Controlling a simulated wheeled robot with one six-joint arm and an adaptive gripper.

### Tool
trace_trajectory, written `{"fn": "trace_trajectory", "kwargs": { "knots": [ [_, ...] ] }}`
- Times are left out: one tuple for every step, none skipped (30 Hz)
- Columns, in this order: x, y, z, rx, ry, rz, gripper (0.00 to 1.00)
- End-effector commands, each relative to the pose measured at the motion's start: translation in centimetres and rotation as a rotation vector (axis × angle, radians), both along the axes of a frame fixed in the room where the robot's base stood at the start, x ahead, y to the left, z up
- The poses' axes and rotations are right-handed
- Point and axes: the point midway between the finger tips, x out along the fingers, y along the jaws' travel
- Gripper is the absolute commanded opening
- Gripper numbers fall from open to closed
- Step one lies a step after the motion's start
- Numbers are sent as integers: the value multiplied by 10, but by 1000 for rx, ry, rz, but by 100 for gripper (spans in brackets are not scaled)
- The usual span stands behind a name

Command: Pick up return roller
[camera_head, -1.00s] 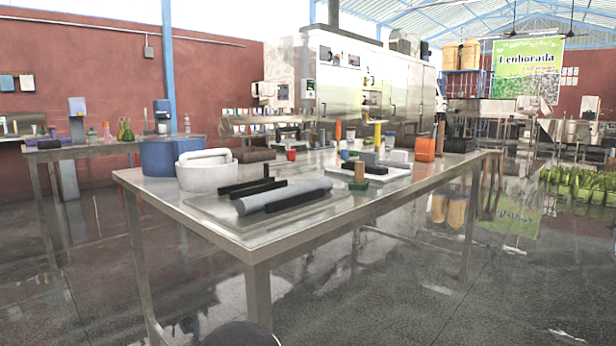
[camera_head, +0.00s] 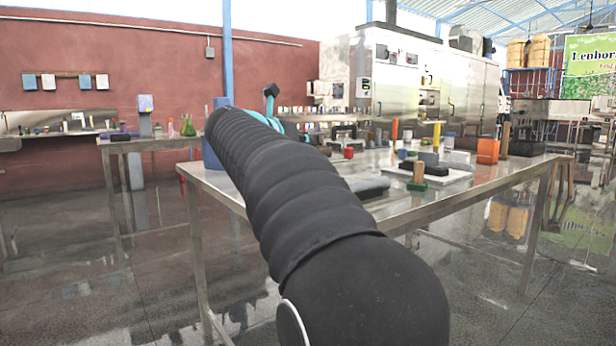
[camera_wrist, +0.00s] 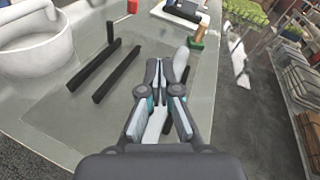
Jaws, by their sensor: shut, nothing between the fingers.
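The return roller, a long pale grey cylinder, lies on the grey plate (camera_wrist: 62,104) on the table. In the wrist view the roller (camera_wrist: 181,59) runs beneath my gripper (camera_wrist: 165,68), which hides its middle. One end of the roller also shows in the head view (camera_head: 369,186), behind my arm. My gripper is shut with nothing between its fingers. It points down over the roller; I cannot tell the height gap. My arm hides the gripper in the head view.
Two black bars (camera_wrist: 117,75) lie on the plate left of the roller. A white round container (camera_wrist: 38,55) stands at the upper left. A red-ended part (camera_wrist: 132,7) and a green-based wooden block (camera_wrist: 198,38) are farther up. The table (camera_head: 485,190) has clear edges.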

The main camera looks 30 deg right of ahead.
Motion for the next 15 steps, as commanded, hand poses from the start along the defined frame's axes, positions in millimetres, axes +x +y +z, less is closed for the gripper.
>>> {"fn": "trace_trajectory", "kwargs": {
  "knots": [
    [1,-5,-17,100,-35,-80,0],
    [0,-7,-27,156,-56,-125,0],
    [-2,-7,-39,223,-77,-181,0],
    [-3,-7,-47,269,-90,-219,0],
    [-4,-6,-54,310,-101,-254,0],
    [-5,-4,-63,357,-112,-295,0],
    [-6,-3,-68,385,-118,-320,0],
    [-7,-2,-72,410,-123,-342,0],
    [-8,0,-77,436,-128,-365,0],
    [-8,1,-80,450,-129,-379,0],
    [-9,1,-82,463,-131,-389,0],
    [-10,1,-83,473,-134,-399,0],
    [-10,-1,-84,477,-135,-404,0],
    [-10,-3,-85,479,-135,-406,0],
    [-10,-6,-85,481,-135,-408,0]
  ]
}}
